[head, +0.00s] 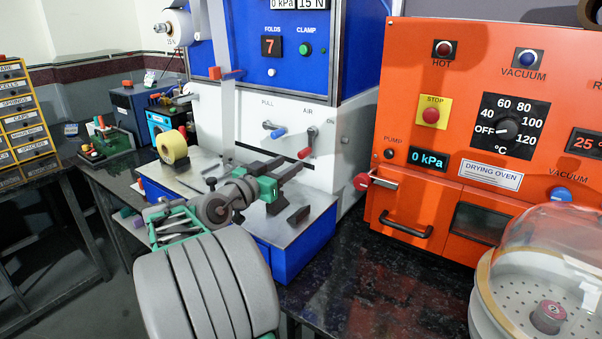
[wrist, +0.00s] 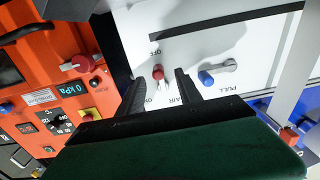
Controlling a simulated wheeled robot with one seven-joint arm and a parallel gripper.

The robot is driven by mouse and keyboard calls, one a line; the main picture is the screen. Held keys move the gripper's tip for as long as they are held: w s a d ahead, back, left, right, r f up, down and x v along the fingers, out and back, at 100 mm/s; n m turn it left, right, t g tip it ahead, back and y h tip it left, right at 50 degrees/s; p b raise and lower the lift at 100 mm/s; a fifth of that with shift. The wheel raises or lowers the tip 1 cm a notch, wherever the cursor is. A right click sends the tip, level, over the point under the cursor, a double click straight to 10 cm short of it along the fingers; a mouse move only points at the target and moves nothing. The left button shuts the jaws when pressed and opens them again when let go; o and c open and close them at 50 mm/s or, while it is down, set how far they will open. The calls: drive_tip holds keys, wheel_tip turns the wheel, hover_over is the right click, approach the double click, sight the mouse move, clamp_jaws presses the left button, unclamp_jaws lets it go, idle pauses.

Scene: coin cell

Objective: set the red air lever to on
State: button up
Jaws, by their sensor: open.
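The red air lever (head: 306,152) is on the white front panel of the blue machine, under the AIR label. Its red tip hangs down from its pivot, and in the wrist view the red lever (wrist: 158,73) points at the OFF label. The ON label (head: 331,122) is to the upper right of it in the head view. My gripper (wrist: 160,78) is open, with one dark finger on each side of the lever in the wrist view. Whether a finger touches the lever I cannot tell. In the head view my gripper (head: 293,172) is just below the lever.
The blue-tipped PULL lever (head: 276,132) is left of the red lever. A dark slot (wrist: 230,18) crosses the white panel. The orange drying oven (head: 430,180) with a red knob (head: 362,182) stands to the right.

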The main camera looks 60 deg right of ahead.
sight(300, 156)
drive_tip(key=d, duration=0.2)
drive_tip(key=s+d+p, duration=0.1)
drive_tip(key=d, duration=0.4)
drive_tip(key=shift+s+d+r, duration=0.35)
clamp_jaws()
